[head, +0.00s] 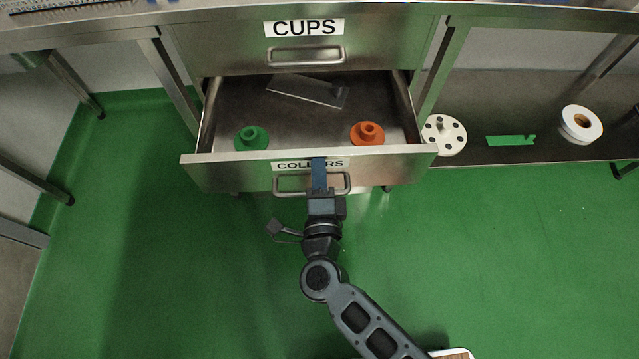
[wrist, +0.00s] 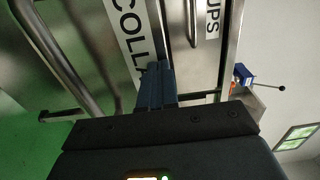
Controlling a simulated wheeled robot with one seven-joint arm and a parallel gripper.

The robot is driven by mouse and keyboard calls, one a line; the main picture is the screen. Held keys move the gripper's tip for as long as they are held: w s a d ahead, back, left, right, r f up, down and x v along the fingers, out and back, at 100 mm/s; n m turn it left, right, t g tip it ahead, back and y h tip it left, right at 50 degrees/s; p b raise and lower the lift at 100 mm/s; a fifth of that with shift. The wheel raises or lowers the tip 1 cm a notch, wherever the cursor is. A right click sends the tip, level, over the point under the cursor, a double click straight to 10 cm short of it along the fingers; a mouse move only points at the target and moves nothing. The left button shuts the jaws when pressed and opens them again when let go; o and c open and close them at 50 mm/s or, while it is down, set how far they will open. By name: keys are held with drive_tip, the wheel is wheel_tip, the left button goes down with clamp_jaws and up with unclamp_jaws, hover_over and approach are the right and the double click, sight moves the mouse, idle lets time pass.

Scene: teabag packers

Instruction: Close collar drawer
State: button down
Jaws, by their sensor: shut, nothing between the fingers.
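The collar drawer (head: 225,172) is pulled out below the cups drawer (head: 395,45), and its inside is visible. Its front has a partly covered label (head: 290,164) and a bar handle (head: 288,184). A green collar (head: 251,138) lies inside at left, an orange collar (head: 368,134) at right, and a flat metal plate (head: 306,91) further back. My gripper (head: 319,162) is shut and empty, with its fingertips at the drawer front over the label. The wrist view also shows the fingers (wrist: 157,75) at the label; whether they touch the front I cannot tell.
The cups drawer above is shut. On a low shelf at right are a white disc with holes (head: 443,135), a green piece (head: 511,141) and a white roll (head: 581,125). Table legs stand on both sides. The green floor (head: 180,270) in front is mostly clear.

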drive_tip(key=w+b, duration=0.6)
drive_tip(key=w, duration=1.7)
drive_tip(key=shift+w+d+r, duration=0.2)
drive_tip(key=shift+w+d, duration=0.05)
drive_tip(key=shift+d, duration=0.2)
